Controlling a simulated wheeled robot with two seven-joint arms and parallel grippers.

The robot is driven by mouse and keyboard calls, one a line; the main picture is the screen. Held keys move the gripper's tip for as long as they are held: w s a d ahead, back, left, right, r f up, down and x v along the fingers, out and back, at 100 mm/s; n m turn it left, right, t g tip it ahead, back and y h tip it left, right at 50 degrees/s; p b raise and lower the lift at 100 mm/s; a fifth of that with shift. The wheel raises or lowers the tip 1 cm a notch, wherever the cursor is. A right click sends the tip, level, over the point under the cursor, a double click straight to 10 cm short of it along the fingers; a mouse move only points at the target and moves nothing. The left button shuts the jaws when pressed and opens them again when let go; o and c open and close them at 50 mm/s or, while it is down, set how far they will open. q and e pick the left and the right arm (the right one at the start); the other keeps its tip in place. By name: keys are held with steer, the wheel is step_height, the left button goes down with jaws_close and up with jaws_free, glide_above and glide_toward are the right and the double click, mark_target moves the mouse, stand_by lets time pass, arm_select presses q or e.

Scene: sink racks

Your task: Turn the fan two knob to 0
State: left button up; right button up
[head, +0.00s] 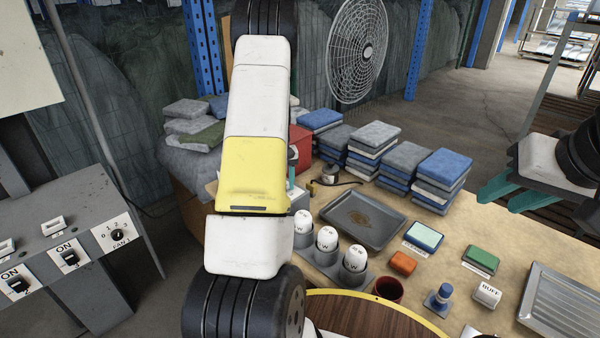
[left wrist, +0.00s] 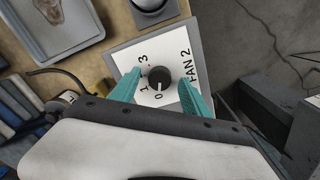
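The fan two knob (left wrist: 158,78) is a round black knob on a white panel (left wrist: 175,58) marked FAN 2 with the numbers 0 to 3. It shows in the left wrist view; a faint pale mark on it appears to face the 0. My left gripper (left wrist: 161,92) is open, with one teal finger on each side of the knob and visible space between; contact cannot be told. In the head view my left arm hides that panel and the left gripper. My right gripper (head: 511,194) is open and empty at the right, away from the knob.
A FAN 1 panel (head: 118,234) and ON switches (head: 69,257) stand at the left. A wire fan (head: 357,50) stands behind.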

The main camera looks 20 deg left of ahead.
arm_select(q)
step_height(320, 180, up, 8)
steer(key=shift+f, duration=0.1)
stand_by(0.5)
stand_by(0.4)
